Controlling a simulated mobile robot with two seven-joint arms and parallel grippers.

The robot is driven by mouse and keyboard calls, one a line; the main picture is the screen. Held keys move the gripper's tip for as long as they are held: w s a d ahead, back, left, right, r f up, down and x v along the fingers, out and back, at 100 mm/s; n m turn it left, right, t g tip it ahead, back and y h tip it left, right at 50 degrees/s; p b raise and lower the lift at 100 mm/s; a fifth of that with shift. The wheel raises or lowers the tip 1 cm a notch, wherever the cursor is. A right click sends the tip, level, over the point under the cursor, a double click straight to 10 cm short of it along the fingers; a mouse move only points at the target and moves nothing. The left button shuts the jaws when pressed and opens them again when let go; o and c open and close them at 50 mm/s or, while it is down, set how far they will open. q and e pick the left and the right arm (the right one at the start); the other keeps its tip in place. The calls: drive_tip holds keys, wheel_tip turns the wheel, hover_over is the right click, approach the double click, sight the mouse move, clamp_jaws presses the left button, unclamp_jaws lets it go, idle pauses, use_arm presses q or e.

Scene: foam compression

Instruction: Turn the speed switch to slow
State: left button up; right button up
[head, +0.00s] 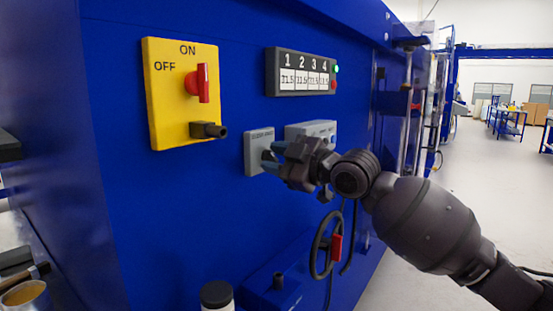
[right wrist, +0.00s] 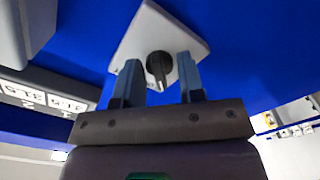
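The speed switch is a dark knob (right wrist: 159,66) on a light grey plate (right wrist: 178,30) fixed to the blue machine wall. In the head view the plate (head: 257,140) shows with partly readable lettering along its top, and my gripper hides most of the knob. My right gripper (head: 272,154) is at the plate, reaching in from the right. In the right wrist view its two blue-grey fingers (right wrist: 159,78) are apart, one on each side of the knob, with gaps visible between them and it. My left gripper is not in view.
A yellow ON/OFF panel (head: 170,118) with a red handle is at upper left. A numbered display (head: 300,85) sits above. A second grey box (head: 318,129) is right of the switch plate, close to my gripper. A black wheel (head: 322,247) hangs below.

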drive_tip(key=shift+d, duration=0.1)
drive_tip(key=v, duration=1)
drive_tip(key=shift+s+d+p, duration=0.25)
drive_tip(key=shift+p, duration=0.1)
drive_tip(key=shift+m, duration=0.3)
